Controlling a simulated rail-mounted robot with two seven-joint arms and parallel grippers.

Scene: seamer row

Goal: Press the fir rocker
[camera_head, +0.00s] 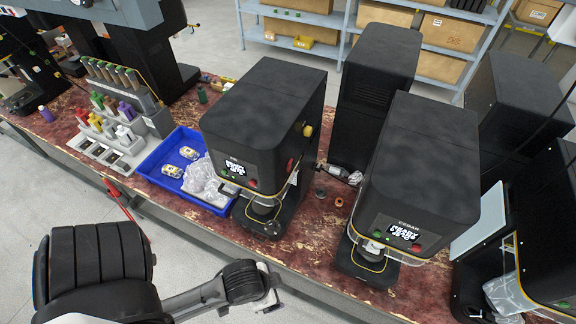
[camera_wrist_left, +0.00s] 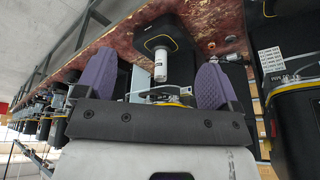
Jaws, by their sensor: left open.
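The black seamer (camera_head: 262,105) left of centre has a small label above its display, too small to read surely; I cannot confirm that it is fir. Its front panel (camera_head: 236,170) has a white-on-black display, a green spot at the left and a red control (camera_head: 252,183) at the right. Which part is a rocker is unclear. My left gripper (camera_head: 268,290) is in front of the table, below and apart from this machine. In the left wrist view, its purple-padded fingers (camera_wrist_left: 160,82) are spread and empty, with a machine's cylinder beyond them. My right gripper is not visible.
A similar seamer marked CEDAR (camera_head: 425,160) stands to the right, with more black machines behind it. A blue tray (camera_head: 150,161) with bags and tins lies left. A bottle rack (camera_head: 115,130) stands farther left. Free floor lies before the table.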

